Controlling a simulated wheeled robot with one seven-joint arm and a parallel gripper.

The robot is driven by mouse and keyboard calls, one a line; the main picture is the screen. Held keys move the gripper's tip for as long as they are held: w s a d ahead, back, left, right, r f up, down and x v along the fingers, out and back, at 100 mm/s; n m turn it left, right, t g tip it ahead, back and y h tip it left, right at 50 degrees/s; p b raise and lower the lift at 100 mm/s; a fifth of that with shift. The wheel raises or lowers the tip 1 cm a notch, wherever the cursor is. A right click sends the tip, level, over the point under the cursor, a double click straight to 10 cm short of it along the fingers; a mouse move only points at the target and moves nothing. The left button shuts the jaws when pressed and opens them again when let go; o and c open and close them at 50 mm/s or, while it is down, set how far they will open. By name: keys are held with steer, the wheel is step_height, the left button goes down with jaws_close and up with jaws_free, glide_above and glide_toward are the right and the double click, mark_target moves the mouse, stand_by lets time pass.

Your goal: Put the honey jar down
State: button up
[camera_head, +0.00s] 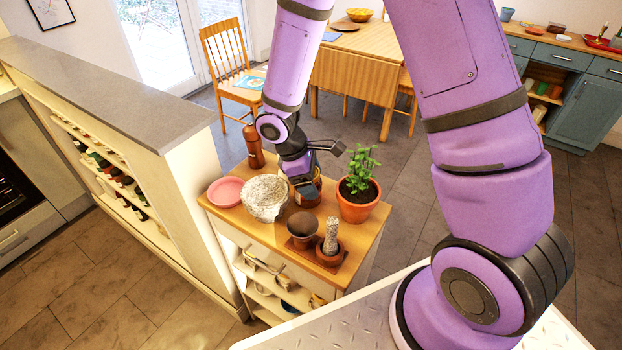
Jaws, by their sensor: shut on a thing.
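The honey jar (317,188) is a small amber-brown jar at the back of the small wooden-topped cabinet (352,250), between a stone mortar and a potted plant. My gripper (304,188) reaches down over it from above and is shut on it. The dark gripper covers much of the jar, so only parts of its side show. I cannot tell whether its base touches the wooden top or hangs just above it.
The stone mortar (265,198) stands close on the left, with a pink plate (229,192) and a brown mill (254,147) beyond. The potted plant (358,203) is close on the right. In front stand a brown bowl (303,226) and a small pot holding a pestle (331,237).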

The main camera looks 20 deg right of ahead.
steer(key=o, duration=1.3)
steer(key=shift+f, duration=0.1)
steer(key=v, duration=1.2)
steer(key=shift+d+r, duration=0.1)
steer(key=shift+r, duration=0.15)
steer(key=s+d+r+m+t+y, duration=0.1)
steer(key=s+d+r+m+t, duration=0.1)
steer(key=s+r, duration=0.4)
steer(key=s+d+r+m+t+y, duration=0.1)
steer(key=s+d+r+m+t, duration=0.1)
steer(key=s+d+r+m, duration=0.3)
steer(key=s+d+r+m+t+y, duration=0.2)
steer(key=s+d+r+m+t, duration=0.1)
steer(key=s+r, duration=0.6)
steer(key=shift+s+d+r+m, duration=0.1)
steer(key=shift+d+r+m, duration=0.3)
steer(key=shift+r, duration=0.3)
steer(key=shift+s+d+r+m, duration=0.1)
steer(key=shift+d+r+m, duration=0.15)
steer(key=shift+r+m, duration=0.35)
steer(key=shift+s+d+r+t, duration=0.1)
steer(key=shift+s+t, duration=0.2)
steer(key=shift+s, duration=0.2)
steer(key=shift+w, duration=0.1)
